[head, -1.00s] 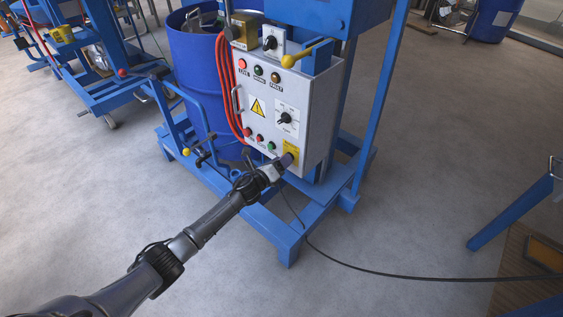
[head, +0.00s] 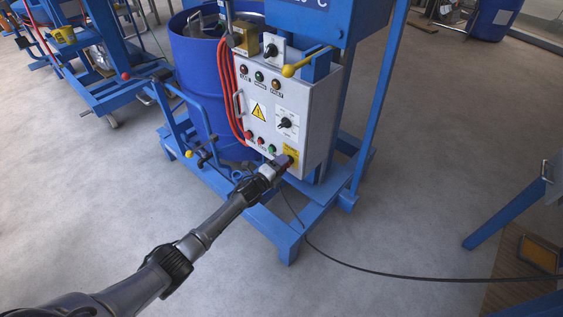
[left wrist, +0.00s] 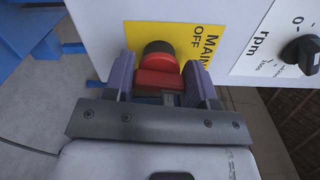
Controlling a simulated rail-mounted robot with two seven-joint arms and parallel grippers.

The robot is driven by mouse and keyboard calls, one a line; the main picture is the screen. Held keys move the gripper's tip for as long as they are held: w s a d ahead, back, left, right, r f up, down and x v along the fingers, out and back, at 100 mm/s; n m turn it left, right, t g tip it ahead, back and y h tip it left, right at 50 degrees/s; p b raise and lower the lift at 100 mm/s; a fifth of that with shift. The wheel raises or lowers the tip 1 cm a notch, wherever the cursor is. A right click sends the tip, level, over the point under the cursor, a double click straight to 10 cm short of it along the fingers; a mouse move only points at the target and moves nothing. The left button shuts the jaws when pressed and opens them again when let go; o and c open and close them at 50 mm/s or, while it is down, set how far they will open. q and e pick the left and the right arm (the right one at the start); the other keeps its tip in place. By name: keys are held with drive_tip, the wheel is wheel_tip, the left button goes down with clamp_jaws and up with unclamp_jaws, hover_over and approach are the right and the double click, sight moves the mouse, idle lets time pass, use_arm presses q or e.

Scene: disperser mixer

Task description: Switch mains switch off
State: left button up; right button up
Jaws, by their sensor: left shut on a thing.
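The mains switch is a red rotary knob (left wrist: 158,78) on a yellow plate with the letters "MAIN" and "OFF". It shows close up in the left wrist view, with its grip bar between the two purple finger pads. My left gripper (left wrist: 163,90) is shut on this bar. In the head view, the left gripper (head: 285,161) is at the lower right corner of the grey control box (head: 312,110). It hides most of the knob there, and part of the yellow plate (head: 292,151) shows above it. My right gripper is not in view.
The box front carries lamps, push buttons and a black rpm knob (head: 285,123). A blue drum (head: 199,85) stands behind the blue frame. A black cable (head: 400,276) runs over open floor to the right.

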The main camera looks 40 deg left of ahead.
use_arm(q)
drive_tip(key=n+p, duration=0.2)
drive_tip(key=n, duration=0.3)
drive_tip(key=shift+n, duration=0.4)
drive_tip(key=n+p, duration=0.1)
drive_tip(key=n, duration=0.3)
drive_tip(key=shift+d+f+n+p, duration=0.1)
drive_tip(key=shift+f+n+p, duration=0.05)
drive_tip(key=shift+n+p, duration=0.2)
drive_tip(key=shift+n, duration=0.25)
drive_tip(key=o, duration=0.9)
drive_tip(key=shift+o, duration=0.2)
